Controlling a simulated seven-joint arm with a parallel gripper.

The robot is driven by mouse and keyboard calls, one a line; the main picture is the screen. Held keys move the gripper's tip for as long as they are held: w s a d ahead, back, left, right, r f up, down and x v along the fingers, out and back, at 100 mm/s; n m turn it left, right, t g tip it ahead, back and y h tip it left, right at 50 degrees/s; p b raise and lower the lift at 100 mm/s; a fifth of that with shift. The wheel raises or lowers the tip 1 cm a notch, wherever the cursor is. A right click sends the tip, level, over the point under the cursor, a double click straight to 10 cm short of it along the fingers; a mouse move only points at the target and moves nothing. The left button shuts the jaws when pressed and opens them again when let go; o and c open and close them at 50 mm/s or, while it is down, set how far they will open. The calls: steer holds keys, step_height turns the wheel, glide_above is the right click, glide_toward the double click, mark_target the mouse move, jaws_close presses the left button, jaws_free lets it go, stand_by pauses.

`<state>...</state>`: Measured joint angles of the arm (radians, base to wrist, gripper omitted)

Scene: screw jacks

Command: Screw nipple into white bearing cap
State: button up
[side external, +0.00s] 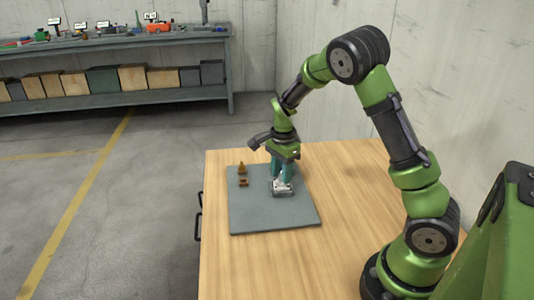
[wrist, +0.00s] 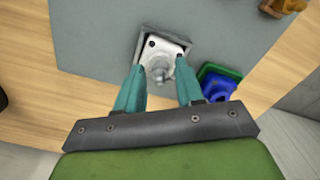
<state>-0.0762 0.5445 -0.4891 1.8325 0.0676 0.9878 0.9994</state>
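The white bearing cap (wrist: 170,48) sits in a square grey holder (wrist: 144,33) on the grey mat, and shows in the side view (side external: 284,188) below my fingers. A small grey metal piece, seemingly the nipple (wrist: 158,70), stands at the near part of the cap. My gripper (wrist: 159,66) points down over the cap, with one teal finger on each side of the grey piece. A gap shows between the fingertips, and they look apart from the piece. In the side view my gripper (side external: 282,178) hides part of the cap.
A blue part (wrist: 215,86) and a green part (wrist: 222,71) lie right of my fingers. Orange-brown pieces (side external: 242,168) (side external: 243,182) stand on the mat (side external: 262,217) to the left in the side view. The mat's front is clear. A cluttered bench (side external: 120,42) stands behind.

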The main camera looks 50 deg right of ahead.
steer(key=n, duration=2.4)
jaws_close()
steer(key=m, duration=1.2)
steer(key=shift+f, duration=0.1)
steer(key=m, duration=0.6)
steer(key=shift+m, duration=0.4)
steer(key=m, duration=0.5)
jaws_free()
